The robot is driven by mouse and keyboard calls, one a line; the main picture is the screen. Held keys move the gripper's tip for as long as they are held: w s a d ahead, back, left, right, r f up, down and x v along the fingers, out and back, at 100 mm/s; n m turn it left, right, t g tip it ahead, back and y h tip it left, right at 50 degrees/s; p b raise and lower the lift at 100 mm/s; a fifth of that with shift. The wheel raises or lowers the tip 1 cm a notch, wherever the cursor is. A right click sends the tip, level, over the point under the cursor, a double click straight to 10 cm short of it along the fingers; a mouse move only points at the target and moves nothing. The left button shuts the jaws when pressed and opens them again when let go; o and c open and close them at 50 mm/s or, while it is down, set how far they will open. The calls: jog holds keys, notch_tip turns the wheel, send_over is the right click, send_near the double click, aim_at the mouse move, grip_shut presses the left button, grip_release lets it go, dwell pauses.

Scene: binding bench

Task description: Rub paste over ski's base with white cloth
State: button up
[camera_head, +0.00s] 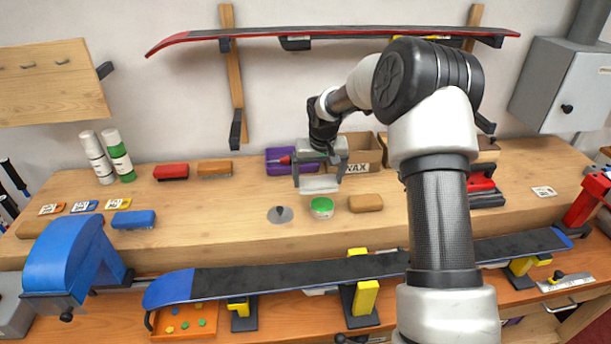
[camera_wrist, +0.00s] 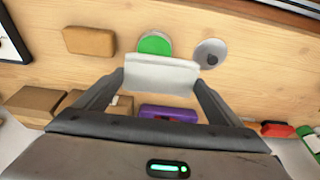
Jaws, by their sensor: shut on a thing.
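My gripper (camera_head: 320,182) is shut on a white cloth (camera_head: 319,185) and holds it above the bench, behind a small tin. The cloth also shows between the fingers in the wrist view (camera_wrist: 160,74). The tin (camera_head: 321,207) has a green top and stands on the bench; the cloth hides part of it in the wrist view (camera_wrist: 154,43). The ski (camera_head: 300,277) lies in front of the bench on supports with yellow blocks. Its dark base faces up and its left tip is blue. My arm hides part of its right half.
A grey round lid (camera_head: 280,214) lies left of the tin and a tan block (camera_head: 365,203) right of it. A purple tray (camera_head: 278,166) and a WAX box (camera_head: 359,152) stand behind. A blue clamp-like machine (camera_head: 68,262) stands near the ski's left tip.

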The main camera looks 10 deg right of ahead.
jog(key=shift+d, duration=0.75)
jog(key=shift+d+f, duration=0.1)
jog(key=shift+f, duration=0.05)
jog(key=shift+f+b, duration=1.6)
jog(key=shift+f, duration=1.25)
jog(key=shift+s+f+b, duration=0.1)
jog(key=shift+f+b, duration=0.45)
jog(key=shift+r, duration=0.1)
jog(key=shift+r+p, duration=1.85)
jog(key=shift+r, duration=1.65)
jog(key=s, duration=0.7)
jog(key=s+f, duration=0.1)
jog(key=s, duration=1.4)
jog(key=shift+s+f, duration=0.1)
jog(key=shift+f, duration=0.1)
